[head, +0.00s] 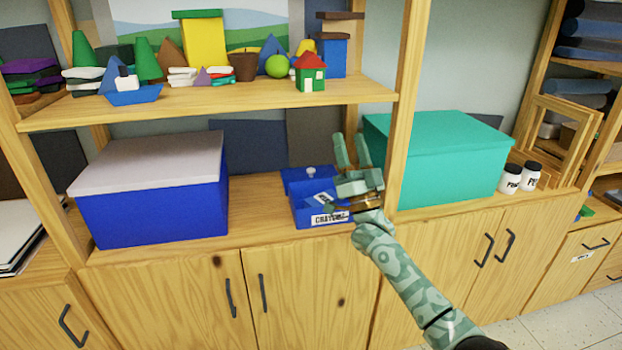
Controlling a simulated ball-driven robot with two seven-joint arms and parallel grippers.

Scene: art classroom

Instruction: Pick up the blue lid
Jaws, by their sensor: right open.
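A small blue box (305,212) with a white label reading "CRAYONS" stands on the cabinet top, under the shelf. The gripper and wrist hide the right part of the box and lid. My left gripper is not in view.
A large blue box (160,207) with a grey lid stands to the left. A teal box (455,165) and two white jars (511,179) stand to the right, past an upright post (409,90). The shelf (215,102) above holds several toys.

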